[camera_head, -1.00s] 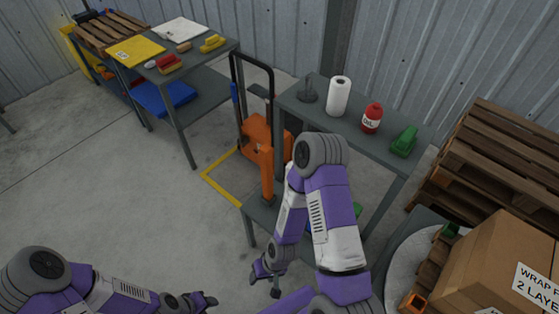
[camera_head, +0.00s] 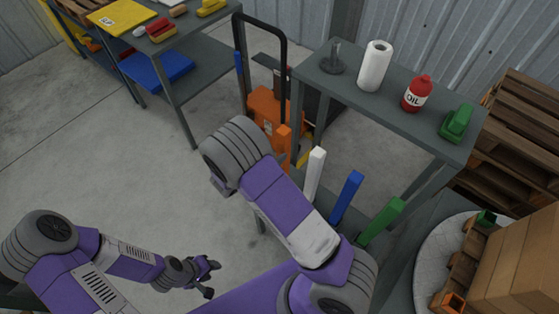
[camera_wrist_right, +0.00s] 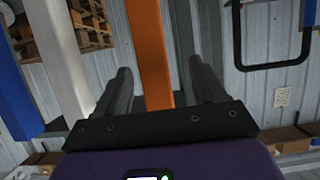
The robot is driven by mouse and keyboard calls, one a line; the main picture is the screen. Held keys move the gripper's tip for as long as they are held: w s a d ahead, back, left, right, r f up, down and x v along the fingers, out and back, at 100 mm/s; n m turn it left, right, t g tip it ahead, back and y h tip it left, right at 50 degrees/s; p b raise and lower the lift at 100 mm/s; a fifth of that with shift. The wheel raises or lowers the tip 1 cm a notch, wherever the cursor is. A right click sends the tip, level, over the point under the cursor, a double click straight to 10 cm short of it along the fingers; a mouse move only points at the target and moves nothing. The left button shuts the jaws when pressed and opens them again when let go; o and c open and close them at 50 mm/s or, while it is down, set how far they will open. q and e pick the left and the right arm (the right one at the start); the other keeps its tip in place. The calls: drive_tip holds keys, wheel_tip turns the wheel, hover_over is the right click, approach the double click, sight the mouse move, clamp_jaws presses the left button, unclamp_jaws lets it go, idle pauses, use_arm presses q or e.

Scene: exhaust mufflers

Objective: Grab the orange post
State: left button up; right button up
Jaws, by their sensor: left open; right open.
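The orange post (camera_head: 284,147) stands upright beside a white post (camera_head: 314,172), a blue post (camera_head: 346,197) and a green post (camera_head: 382,220). Its lower part is hidden by my right arm in the head view. In the right wrist view, the orange post (camera_wrist_right: 150,45) passes between the two spread fingers of my right gripper (camera_wrist_right: 161,66), with gaps on both sides. My right gripper is open and hidden behind the arm in the head view. My left gripper (camera_head: 207,278) is open and empty above the floor, left of the posts.
A grey shelf unit (camera_head: 330,83) holds a paper roll (camera_head: 375,66), a red oil bottle (camera_head: 416,94) and a green object (camera_head: 456,122). An orange machine with a black handle (camera_head: 265,108) stands behind the posts. Cardboard boxes (camera_head: 520,260) are at right. Floor at left is clear.

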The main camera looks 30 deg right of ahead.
drive_tip(key=shift+w+d, duration=0.1)
drive_tip(key=shift+d, duration=0.15)
drive_tip(key=x, duration=0.2)
drive_tip(key=b+x, duration=0.1)
drive_tip(key=x, duration=0.1)
drive_tip(key=s+b+x, duration=0.1)
drive_tip(key=x, duration=0.2)
drive_tip(key=shift+d+f, duration=0.1)
drive_tip(key=shift+f, duration=0.1)
clamp_jaws()
